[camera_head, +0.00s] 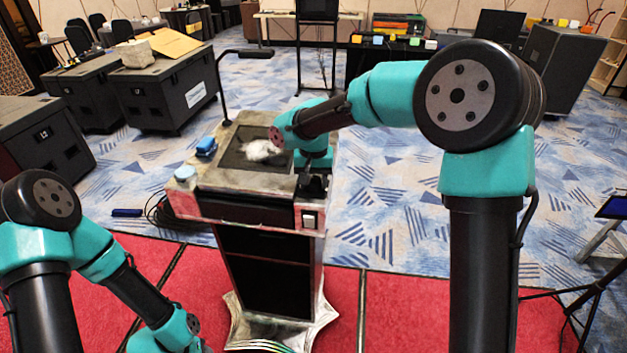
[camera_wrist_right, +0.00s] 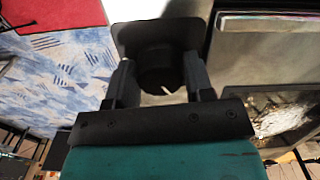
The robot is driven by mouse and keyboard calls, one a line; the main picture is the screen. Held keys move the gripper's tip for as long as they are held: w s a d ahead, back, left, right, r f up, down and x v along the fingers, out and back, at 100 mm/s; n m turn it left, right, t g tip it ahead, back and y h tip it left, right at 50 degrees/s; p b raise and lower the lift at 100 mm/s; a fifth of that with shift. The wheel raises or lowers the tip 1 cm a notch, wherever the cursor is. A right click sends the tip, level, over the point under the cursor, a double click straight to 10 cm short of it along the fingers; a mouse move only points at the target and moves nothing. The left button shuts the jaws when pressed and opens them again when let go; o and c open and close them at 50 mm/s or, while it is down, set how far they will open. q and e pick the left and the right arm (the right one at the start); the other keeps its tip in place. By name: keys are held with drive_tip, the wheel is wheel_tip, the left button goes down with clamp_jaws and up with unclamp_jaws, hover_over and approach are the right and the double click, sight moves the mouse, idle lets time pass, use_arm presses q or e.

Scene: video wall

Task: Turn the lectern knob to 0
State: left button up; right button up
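The lectern (camera_head: 265,255) stands in front of me with a dark sloped top panel. The lectern knob (camera_wrist_right: 160,72) is black and round with a short white pointer mark, on a dark square plate; in the head view it is hidden by my right gripper. My right gripper (camera_head: 313,186) points down at the right side of the lectern top. In the right wrist view my right gripper (camera_wrist_right: 160,78) has one finger on each side of the knob. I cannot tell whether both fingers touch it. The scale and its 0 are not readable. My left gripper is below the head view's edge.
Crumpled white material (camera_head: 262,150) lies on the lectern top. A blue object (camera_head: 206,146) and a light blue cup-like thing (camera_head: 185,174) sit at its left edge. A small switch (camera_head: 309,220) is on its front right. A thin microphone arm (camera_head: 222,85) rises behind. Black cases (camera_head: 165,90) stand back left.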

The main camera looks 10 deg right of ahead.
drive_tip(key=shift+c, duration=1.3)
drive_tip(key=shift+n, duration=0.4)
drive_tip(key=n, duration=1.1)
drive_tip(key=o, duration=0.6)
drive_tip(key=shift+o, duration=0.2)
drive_tip(key=shift+r, duration=0.1)
